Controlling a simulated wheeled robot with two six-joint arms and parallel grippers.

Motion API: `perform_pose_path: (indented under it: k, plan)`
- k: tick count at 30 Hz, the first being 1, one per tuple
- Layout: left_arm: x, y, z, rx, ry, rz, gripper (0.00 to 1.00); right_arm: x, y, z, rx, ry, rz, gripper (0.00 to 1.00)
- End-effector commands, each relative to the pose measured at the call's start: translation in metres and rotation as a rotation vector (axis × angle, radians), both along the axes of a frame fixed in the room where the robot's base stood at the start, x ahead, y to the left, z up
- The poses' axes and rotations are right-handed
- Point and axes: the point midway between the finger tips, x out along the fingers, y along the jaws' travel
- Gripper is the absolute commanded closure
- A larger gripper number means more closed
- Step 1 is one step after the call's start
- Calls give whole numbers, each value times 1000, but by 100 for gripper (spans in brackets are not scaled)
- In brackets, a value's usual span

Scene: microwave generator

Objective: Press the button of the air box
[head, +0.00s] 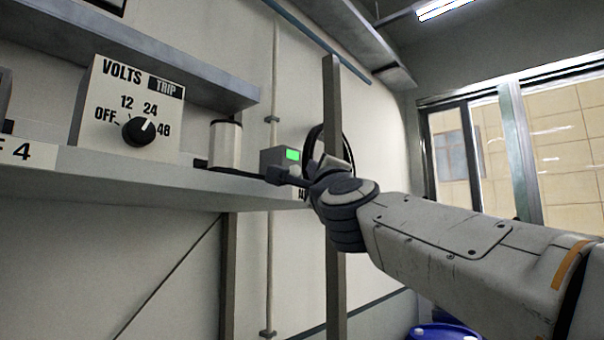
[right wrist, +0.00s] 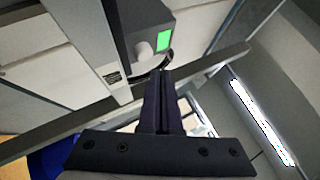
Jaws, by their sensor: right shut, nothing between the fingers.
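The air box (head: 271,159) is a small grey box on the wall at the end of the shelf, with a lit green panel (head: 292,155) on its front. In the right wrist view the box (right wrist: 139,22) shows the green panel (right wrist: 164,40) and a pale round button (right wrist: 144,49) beside it. My right gripper (head: 283,177) is shut and empty, reaching in from the right just below and in front of the box. In the right wrist view its fingertips (right wrist: 161,76) point at the box, close below the button. I cannot tell whether they touch it. My left gripper is out of view.
A VOLTS dial panel (head: 112,85) with a black knob (head: 138,131) stands on the left of the shelf (head: 130,178). A white cylinder (head: 226,144) is between it and the air box. A vertical post (head: 333,100) stands by my right wrist. A blue barrel (head: 443,332) is below.

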Motion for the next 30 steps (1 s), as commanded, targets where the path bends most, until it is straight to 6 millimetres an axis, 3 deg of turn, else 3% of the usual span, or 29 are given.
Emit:
perform_pose_path:
  k: [15, 30]
  plan:
    - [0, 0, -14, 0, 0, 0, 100, -29, -40, 0, 1, -1, -2, 100]
    - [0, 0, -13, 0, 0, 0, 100, -30, -42, 0, 1, 0, -1, 100]
